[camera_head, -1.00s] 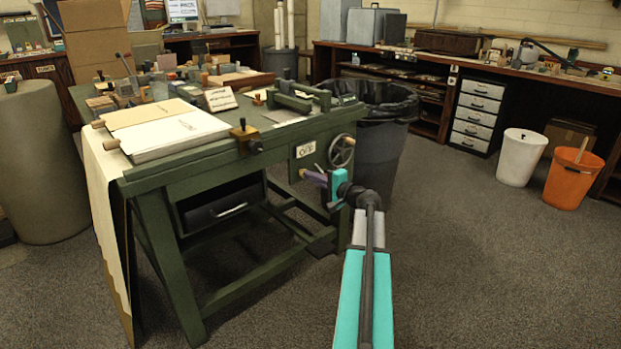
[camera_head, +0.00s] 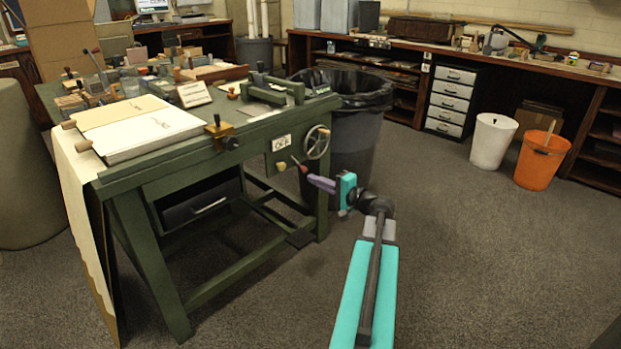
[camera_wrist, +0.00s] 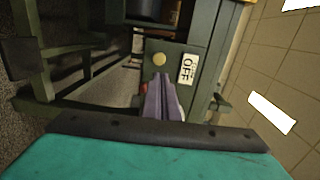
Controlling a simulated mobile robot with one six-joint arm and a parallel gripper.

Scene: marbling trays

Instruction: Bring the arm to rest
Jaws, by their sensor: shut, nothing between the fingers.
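My gripper (camera_head: 309,178) has purple fingers that are closed together with nothing between them. In the head view it is in front of the right end of the green press table (camera_head: 190,150), beside a red-tipped lever (camera_head: 297,162). The wrist view shows the fingers (camera_wrist: 161,80) pointing at a panel with a yellow knob (camera_wrist: 159,59) and an OFF plate (camera_wrist: 187,68). Something red (camera_wrist: 144,88) shows just left of the fingers, partly hidden. I cannot tell whether the fingers touch it. My arm reaches forward from the bottom of the head view.
A handwheel (camera_head: 316,142) is just above my gripper on the table's end. A dark lined bin (camera_head: 350,140) stands behind it. A white bin (camera_head: 493,141) and an orange bucket (camera_head: 541,160) stand at the right.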

